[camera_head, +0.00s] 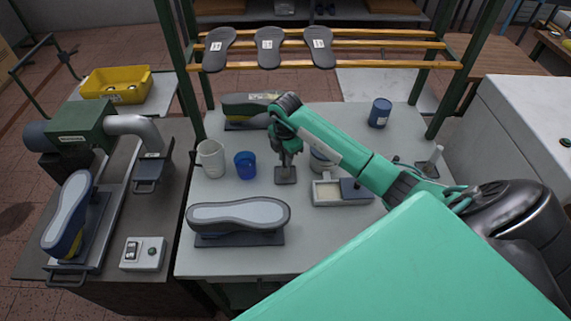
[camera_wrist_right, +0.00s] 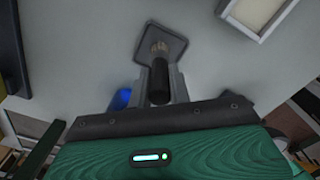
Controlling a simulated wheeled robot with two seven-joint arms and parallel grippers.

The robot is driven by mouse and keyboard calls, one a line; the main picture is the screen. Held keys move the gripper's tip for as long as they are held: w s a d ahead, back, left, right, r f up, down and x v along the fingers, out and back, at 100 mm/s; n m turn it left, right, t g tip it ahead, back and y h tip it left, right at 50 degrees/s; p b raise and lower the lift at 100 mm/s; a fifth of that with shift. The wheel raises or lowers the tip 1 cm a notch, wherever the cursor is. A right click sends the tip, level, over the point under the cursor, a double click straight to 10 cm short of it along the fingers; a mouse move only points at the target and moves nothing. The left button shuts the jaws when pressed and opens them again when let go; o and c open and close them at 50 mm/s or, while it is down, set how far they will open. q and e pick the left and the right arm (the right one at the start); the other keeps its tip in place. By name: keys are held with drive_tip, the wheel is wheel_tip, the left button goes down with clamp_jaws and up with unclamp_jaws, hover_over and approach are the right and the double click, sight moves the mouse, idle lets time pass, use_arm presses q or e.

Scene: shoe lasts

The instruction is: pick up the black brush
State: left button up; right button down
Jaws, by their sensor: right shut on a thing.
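The black brush (camera_wrist_right: 159,80) shows in the right wrist view as a short black handle with a lighter tip. My right gripper (camera_wrist_right: 160,88) is shut on its handle, one finger on each side. The tip lies over a dark square pad (camera_wrist_right: 150,28); I cannot tell whether it touches it. In the head view my right gripper (camera_head: 287,160) points down just above the same pad (camera_head: 286,179). The brush is mostly hidden there by the fingers. My left gripper is not in view.
A blue cup (camera_head: 245,166) and a white pitcher (camera_head: 210,158) stand left of the gripper. A compartment tray (camera_head: 327,193) stands close on its right. A shoe last (camera_head: 238,214) lies sole up in front, another (camera_head: 245,107) behind. A blue can (camera_head: 380,113) stands at back right.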

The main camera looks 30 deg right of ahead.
wheel_tip(320, 180, up, 9)
drive_tip(key=b, duration=0.3)
drive_tip(key=shift+w, duration=0.1)
wheel_tip(320, 180, up, 11)
idle(0.7)
